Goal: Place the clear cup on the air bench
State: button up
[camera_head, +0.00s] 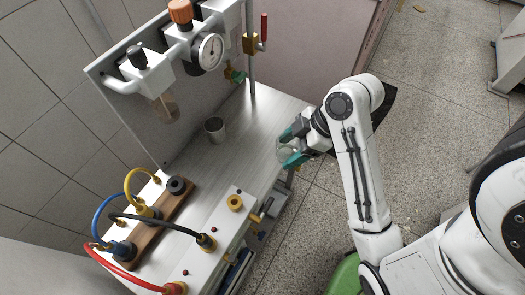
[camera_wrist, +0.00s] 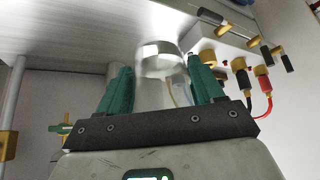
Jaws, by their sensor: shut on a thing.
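The clear cup (camera_wrist: 162,72) is between the two green fingers of my gripper (camera_wrist: 162,90) in the wrist view, and the fingers are shut on it. In the head view my gripper (camera_head: 290,148) is at the right edge of the air bench (camera_head: 235,150), a brushed metal top. The cup (camera_head: 285,152) shows there as a pale, see-through shape, partly hidden by the fingers. I cannot tell whether the cup touches the bench.
A grey metal cup (camera_head: 215,129) stands on the bench. A gauge (camera_head: 209,52) and regulator are mounted at the back. A wooden block (camera_head: 160,222) with coloured cables and a white box (camera_head: 225,225) fill the front. The bench middle is clear.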

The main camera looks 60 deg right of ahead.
aim_at(283, 140)
jog(key=w, duration=0.1)
jog(key=w+f, duration=0.1)
jog(key=w, duration=0.1)
jog(key=shift+w+d+f, duration=0.25)
jog(key=shift+w+d, duration=0.05)
jog(key=shift+d, duration=0.05)
jog(key=w+f, duration=0.2)
jog(key=f, duration=0.1)
jog(key=w+d+f, duration=0.1)
jog(key=w+f, duration=0.2)
jog(key=shift+w+f, duration=0.15)
jog(key=shift+f, duration=0.7)
jog(key=shift+w+f, duration=0.1)
jog(key=shift+f, duration=0.75)
jog(key=shift+f, duration=0.15)
jog(key=o, duration=1.1)
